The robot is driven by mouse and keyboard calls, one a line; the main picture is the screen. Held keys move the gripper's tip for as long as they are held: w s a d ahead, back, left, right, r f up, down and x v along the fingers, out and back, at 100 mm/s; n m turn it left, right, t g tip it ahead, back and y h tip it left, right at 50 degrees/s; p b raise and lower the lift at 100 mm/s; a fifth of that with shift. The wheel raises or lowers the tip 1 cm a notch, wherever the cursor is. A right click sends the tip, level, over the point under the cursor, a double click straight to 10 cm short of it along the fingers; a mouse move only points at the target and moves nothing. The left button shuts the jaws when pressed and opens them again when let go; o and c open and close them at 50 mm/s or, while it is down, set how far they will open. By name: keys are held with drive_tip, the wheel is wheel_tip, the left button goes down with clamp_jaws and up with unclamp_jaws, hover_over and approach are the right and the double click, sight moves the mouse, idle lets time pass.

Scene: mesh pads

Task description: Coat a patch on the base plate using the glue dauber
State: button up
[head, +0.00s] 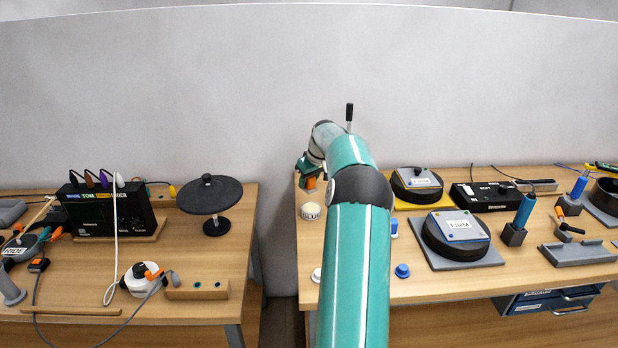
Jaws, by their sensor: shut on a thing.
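My gripper (309,178) is at the left end of the right bench, partly hidden by my own wrist. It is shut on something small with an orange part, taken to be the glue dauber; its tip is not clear. The glue pot (311,212), a small pale round tub marked GLUE, stands on the bench just in front of and below the gripper. Which piece is the base plate is not certain. A labelled light-blue plate (457,225) lies on a round black pad over a grey square. A similar labelled plate (418,178) lies farther back on a yellow square.
A black box with a knob (484,196), a blue-handled tool in a holder (518,222) and a grey tray (577,253) crowd the right bench (450,281). A blue knob (402,271) is near its front edge. A gap separates the left bench (245,220).

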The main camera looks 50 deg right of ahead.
sight(312, 192)
drive_tip(key=shift+s, duration=0.25)
drive_tip(key=shift+f, duration=2.85)
drive_tip(key=shift+f, duration=0.6)
drive_tip(key=shift+r, duration=0.15)
drive_tip(key=shift+r, duration=3.45)
